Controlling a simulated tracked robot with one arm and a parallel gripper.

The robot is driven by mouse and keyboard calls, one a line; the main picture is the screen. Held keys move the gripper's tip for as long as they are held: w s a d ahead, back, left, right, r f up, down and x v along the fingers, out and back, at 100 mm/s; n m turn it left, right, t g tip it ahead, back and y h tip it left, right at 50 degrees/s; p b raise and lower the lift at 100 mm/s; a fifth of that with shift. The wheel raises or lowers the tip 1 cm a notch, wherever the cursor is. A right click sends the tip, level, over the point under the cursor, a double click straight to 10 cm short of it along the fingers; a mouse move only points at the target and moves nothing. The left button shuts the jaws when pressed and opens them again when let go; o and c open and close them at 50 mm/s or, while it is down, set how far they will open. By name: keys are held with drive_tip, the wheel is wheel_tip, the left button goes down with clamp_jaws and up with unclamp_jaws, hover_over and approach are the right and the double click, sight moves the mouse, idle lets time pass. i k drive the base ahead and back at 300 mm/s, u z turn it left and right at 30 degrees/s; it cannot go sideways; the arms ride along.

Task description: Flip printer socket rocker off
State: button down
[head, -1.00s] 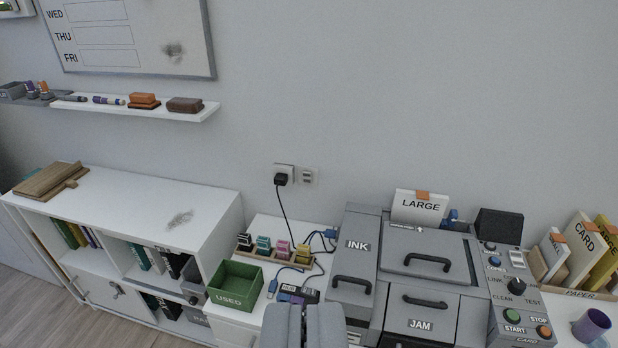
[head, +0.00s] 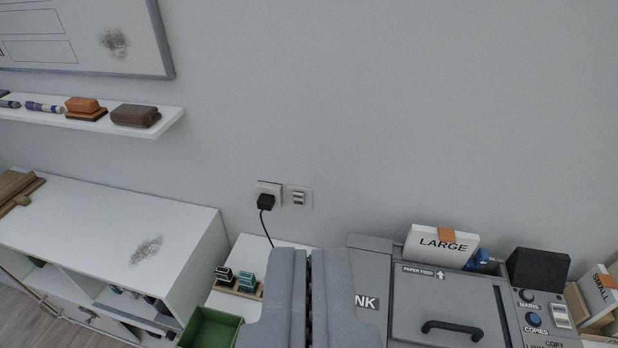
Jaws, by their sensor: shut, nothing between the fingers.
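A white wall socket (head: 275,188) holds a black plug (head: 265,202) with a black cord running down. Right beside it is a white plate (head: 299,197) with small switches; their positions are too small to tell. My gripper (head: 308,252) is shut and empty, in the lower middle of the view, with its tips in the picture below the socket and switch plate and apart from them. The grey printer (head: 450,302) stands to the right. My gripper hides part of the cord and the printer's left side.
A marker shelf (head: 165,122) is at upper left, above the white cabinet (head: 180,222). A green bin (head: 210,328) sits lower left. The wall around the socket is clear.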

sight(299, 198)
drive_tip(key=z, duration=0.05)
drive_tip(key=i, duration=0.15)
drive_tip(key=u, duration=0.1)
drive_tip(key=k, duration=1.4)
drive_tip(key=z, duration=0.4)
drive_tip(key=i, duration=1.9)
drive_tip(key=u, duration=0.65)
